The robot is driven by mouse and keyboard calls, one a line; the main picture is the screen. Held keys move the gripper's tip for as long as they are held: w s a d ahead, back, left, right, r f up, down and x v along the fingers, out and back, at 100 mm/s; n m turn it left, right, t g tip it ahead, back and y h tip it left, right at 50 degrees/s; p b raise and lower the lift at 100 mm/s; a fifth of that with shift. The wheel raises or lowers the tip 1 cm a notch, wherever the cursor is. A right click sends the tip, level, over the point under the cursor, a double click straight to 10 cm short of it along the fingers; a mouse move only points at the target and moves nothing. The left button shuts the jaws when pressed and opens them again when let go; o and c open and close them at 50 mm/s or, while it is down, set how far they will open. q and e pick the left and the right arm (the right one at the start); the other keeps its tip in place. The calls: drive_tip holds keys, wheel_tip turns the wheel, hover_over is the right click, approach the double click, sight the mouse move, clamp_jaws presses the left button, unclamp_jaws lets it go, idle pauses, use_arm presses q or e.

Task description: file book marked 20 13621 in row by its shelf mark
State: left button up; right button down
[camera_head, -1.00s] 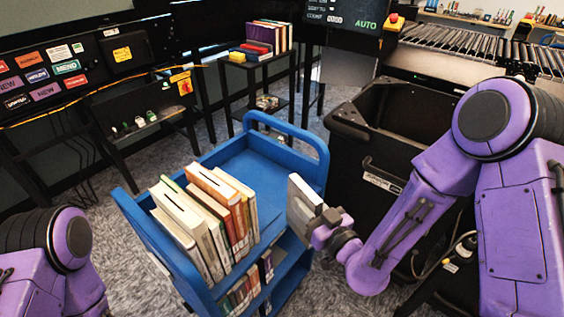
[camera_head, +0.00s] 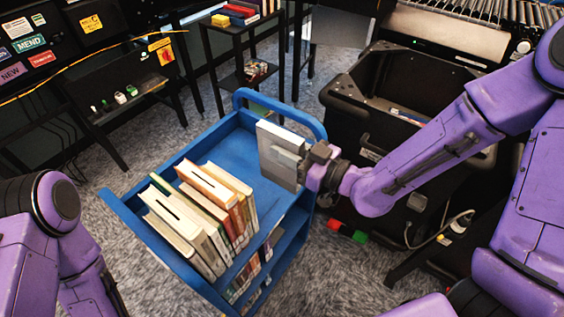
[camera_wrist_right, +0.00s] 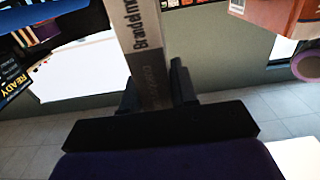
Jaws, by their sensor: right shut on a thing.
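A pale grey-white book (camera_head: 281,152) is held upright over the right side of the blue cart's top shelf. My right gripper (camera_head: 308,167) is shut on this book. In the right wrist view the held book's spine (camera_wrist_right: 143,40) stands between the fingers (camera_wrist_right: 155,92), with lettering reading "Brandelm..."; no shelf mark can be read. The row of books (camera_head: 205,215) stands on the cart's top shelf, to the left of and nearer than the held book. Their marks are too small to read. My left gripper is out of view; only my left arm shows at the lower left.
The blue cart (camera_head: 118,208) has raised end panels and lower shelves with more books. The top shelf (camera_head: 218,148) is bare behind the row. A black bin (camera_head: 345,100) stands close on the right. A black stand (camera_head: 238,48) with books is at the back.

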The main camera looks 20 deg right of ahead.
drive_tip(key=b, duration=0.3)
drive_tip(key=f+b, duration=0.1)
drive_tip(key=b, duration=0.2)
drive_tip(key=shift+w+d, duration=0.25)
drive_tip(key=shift+w, duration=0.15)
drive_tip(key=w+d+f+p, duration=0.2)
drive_tip(key=w+f, duration=0.9)
drive_tip(key=shift+d, duration=0.3)
drive_tip(key=c, duration=0.9)
unclamp_jaws()
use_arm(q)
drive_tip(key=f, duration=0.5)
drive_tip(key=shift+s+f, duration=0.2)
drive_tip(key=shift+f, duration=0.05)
use_arm(e)
drive_tip(key=shift+f, duration=0.1)
